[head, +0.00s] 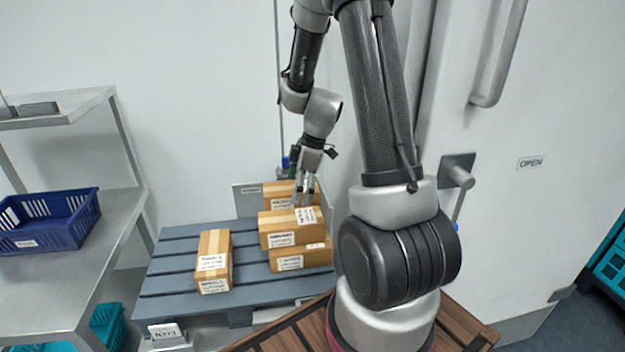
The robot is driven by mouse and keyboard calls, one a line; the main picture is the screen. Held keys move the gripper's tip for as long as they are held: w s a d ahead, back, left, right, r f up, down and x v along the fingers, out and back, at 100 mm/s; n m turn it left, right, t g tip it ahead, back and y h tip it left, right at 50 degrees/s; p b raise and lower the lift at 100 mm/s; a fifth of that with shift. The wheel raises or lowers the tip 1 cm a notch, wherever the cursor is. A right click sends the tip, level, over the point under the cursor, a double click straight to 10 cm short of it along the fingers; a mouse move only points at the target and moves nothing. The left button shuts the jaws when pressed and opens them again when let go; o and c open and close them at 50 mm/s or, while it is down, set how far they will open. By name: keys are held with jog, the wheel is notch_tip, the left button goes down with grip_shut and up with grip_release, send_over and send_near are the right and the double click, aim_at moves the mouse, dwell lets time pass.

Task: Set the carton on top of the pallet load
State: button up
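The slatted grey-blue pallet (177,262) carries several brown taped cartons with white labels. One carton (213,258) lies alone on the left of the pallet. On the right, an upper carton (275,222) sits on a lower carton (290,262), slightly offset from it. Another carton (275,190) shows behind them, partly hidden by my gripper. My gripper (304,200) points down at the upper carton's back part, its fingertips at or just above the top. I cannot tell whether the fingers are touching or gripping it.
A metal shelf (70,250) with a dark blue crate (50,220) stands on the left. A teal crate (108,325) is low beneath it. A white door with a handle (497,55) is on the right, with teal crates (612,255) beyond.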

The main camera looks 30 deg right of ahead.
jog(key=s+a+r+m+t+h, duration=0.1)
jog(key=s+r+m, duration=0.25)
jog(key=r, duration=0.45)
jog(key=s+a+r+m, duration=0.2)
jog(key=s+r, duration=0.3)
jog(key=r, duration=0.3)
jog(key=s+r+m+t+h, duration=0.1)
jog(key=s+r+m, duration=0.2)
jog(key=s, duration=0.3)
jog(key=s+d+r+m+h, duration=0.1)
jog(key=s+r+m, duration=0.2)
jog(key=s, duration=0.3)
jog(key=shift+s+r+m+t, duration=0.25)
jog(key=shift+r+m+t, duration=0.15)
jog(key=shift+m, duration=0.35)
